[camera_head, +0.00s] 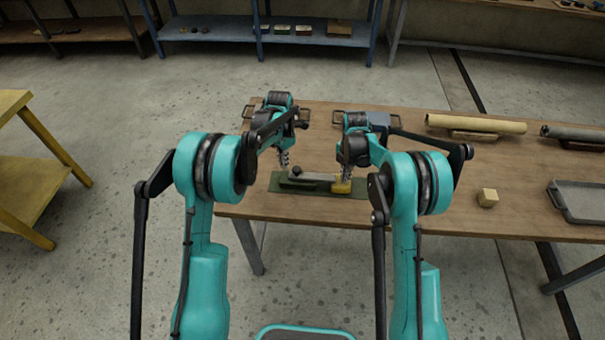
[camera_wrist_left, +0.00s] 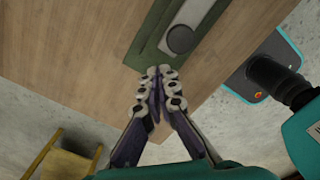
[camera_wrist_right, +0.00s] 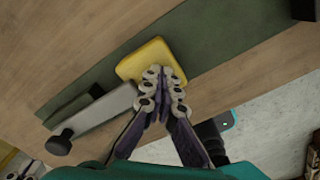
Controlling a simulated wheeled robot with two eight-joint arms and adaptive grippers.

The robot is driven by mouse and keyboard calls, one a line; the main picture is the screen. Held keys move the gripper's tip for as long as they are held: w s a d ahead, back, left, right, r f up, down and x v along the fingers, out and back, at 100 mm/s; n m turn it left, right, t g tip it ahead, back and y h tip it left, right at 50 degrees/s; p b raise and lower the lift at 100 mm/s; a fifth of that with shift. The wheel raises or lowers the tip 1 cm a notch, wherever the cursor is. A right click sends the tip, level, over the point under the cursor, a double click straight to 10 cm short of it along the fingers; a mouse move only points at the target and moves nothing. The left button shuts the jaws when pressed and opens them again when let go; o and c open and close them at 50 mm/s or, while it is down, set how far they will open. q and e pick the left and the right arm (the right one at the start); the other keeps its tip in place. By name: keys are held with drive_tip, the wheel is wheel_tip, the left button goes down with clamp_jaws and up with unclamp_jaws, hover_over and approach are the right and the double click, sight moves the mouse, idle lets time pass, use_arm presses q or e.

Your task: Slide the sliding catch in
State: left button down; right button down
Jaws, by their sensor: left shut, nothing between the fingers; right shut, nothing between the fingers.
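The sliding catch lies on a green base plate (camera_head: 279,187) near the table's front edge. Its grey bar (camera_head: 318,177) has a dark round knob (camera_head: 296,171) at the left end, and a yellow block (camera_head: 342,187) is at the right end. My left gripper (camera_head: 284,160) is shut and empty; in the left wrist view its fingertips (camera_wrist_left: 161,73) are near the plate's end, beside the knob (camera_wrist_left: 181,39). My right gripper (camera_head: 346,175) is shut and empty; in the right wrist view its fingertips (camera_wrist_right: 165,76) overlap the yellow block (camera_wrist_right: 145,62). I cannot tell whether they touch.
The wooden table (camera_head: 420,200) has free room right of the plate. A small tan block (camera_head: 488,197), a grey tray (camera_head: 580,200), a tan roll (camera_head: 475,123) and a dark roll (camera_head: 575,132) are at the right. A yellow bench (camera_head: 30,170) stands at the left.

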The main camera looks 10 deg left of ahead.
use_arm(q)
drive_tip(key=r, duration=0.1)
drive_tip(key=a+r, duration=0.1)
drive_tip(key=r, duration=0.1)
drive_tip(key=a+r, duration=0.1)
drive_tip(key=r, duration=0.1)
idle(0.3)
use_arm(e)
wheel_tip(320, 180, up, 9)
idle(1.5)
